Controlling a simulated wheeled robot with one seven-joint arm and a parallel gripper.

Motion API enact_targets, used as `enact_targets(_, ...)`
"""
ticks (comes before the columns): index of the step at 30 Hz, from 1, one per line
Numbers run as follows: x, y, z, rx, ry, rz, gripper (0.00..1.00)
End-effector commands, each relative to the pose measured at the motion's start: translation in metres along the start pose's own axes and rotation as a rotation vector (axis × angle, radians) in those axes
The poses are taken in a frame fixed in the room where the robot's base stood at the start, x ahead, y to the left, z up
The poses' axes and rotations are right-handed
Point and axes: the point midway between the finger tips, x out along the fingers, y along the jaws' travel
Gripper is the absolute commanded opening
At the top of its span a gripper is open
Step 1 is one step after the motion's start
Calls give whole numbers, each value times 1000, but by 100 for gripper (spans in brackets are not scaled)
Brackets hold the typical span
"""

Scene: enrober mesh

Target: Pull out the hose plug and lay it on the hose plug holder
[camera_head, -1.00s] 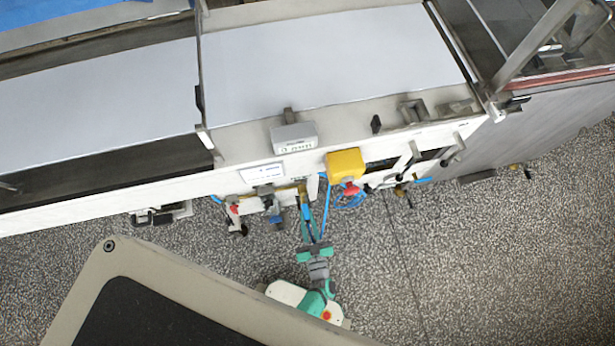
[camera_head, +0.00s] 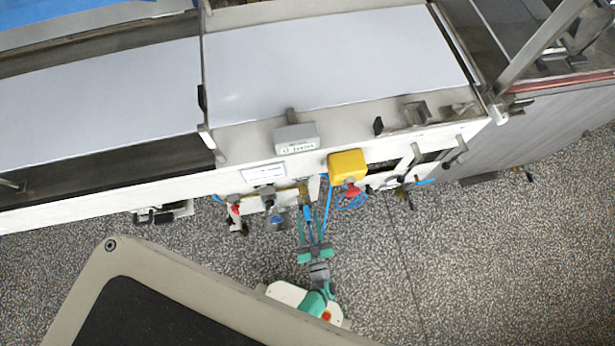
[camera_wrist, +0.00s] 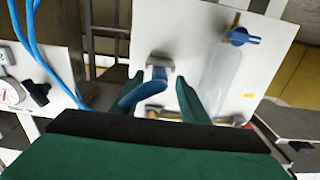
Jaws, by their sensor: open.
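The blue hose plug (camera_wrist: 140,92) shows in the wrist view between my fingers, its upper end at a grey metal bracket (camera_wrist: 160,62) on a white panel (camera_wrist: 200,20). I take this bracket to be the hose plug holder, but cannot be sure. My gripper (camera_wrist: 158,80) is open, with one green finger on each side of the plug and gaps visible. In the head view my gripper (camera_head: 308,217) reaches up to the machine's front, with the blue plug (camera_head: 308,211) between its fingers. Whether the plug rests fully in the bracket is hard to tell.
A blue-handled valve (camera_wrist: 243,37) is at the panel's right. Blue hoses (camera_wrist: 35,50) and a gauge (camera_wrist: 10,90) are at the left. In the head view, a yellow box (camera_head: 347,165) with a red knob sits right of my gripper. Open floor (camera_head: 480,260) lies right.

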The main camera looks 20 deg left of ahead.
Motion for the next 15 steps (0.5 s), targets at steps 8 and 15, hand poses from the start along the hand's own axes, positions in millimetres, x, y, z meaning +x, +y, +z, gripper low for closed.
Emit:
enact_targets(8, -39, -1, 1, 1, -2, -1, 40)
enact_targets(15, -81, -2, 0, 0, -1, -7, 40)
